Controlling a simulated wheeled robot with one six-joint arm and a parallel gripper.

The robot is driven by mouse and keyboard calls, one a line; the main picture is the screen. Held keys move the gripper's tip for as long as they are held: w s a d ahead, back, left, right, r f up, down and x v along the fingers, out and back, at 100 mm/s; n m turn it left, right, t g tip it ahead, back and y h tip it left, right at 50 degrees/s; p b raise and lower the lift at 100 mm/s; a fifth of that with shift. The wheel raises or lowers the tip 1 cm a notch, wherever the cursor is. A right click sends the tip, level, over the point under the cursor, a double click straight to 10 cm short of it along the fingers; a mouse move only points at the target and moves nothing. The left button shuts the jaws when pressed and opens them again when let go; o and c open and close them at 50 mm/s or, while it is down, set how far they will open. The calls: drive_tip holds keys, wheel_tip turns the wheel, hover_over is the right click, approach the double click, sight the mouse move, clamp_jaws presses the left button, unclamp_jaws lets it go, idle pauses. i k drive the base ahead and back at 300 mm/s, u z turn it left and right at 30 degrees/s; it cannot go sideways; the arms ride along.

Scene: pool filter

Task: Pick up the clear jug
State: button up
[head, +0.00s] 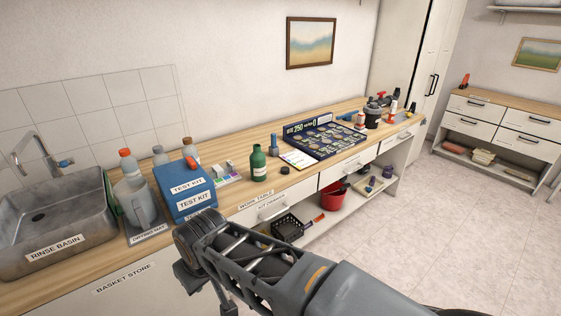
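The clear jug (140,204) stands upright on the grey drying mat (149,237), between the rinse basin and the blue test kit box. It looks greyish and see-through, with a handle on its right side. Its base is on the mat and its top is open. My arm reaches in from the bottom right and ends, as far as I can see, in a dark joint in front of the counter, right of and below the jug. No gripper fingers can be made out, and nothing of mine touches the jug.
The metal rinse basin (50,222) with a tap is left of the jug. The blue test kit box (185,190) stands close on its right. Bottles (128,164) stand behind it. A green bottle (258,163) and a dark tray (318,140) are farther right. Floor is clear at right.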

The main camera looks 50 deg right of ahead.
sight(133, 194)
drive_tip(key=z, duration=0.75)
drive_tip(key=i, duration=0.65)
drive_tip(key=u, duration=0.5)
drive_tip(key=k, duration=1.25)
drive_tip(key=u, duration=0.8)
drive_tip(key=i, duration=1.45)
drive_tip(key=z, duration=0.05)
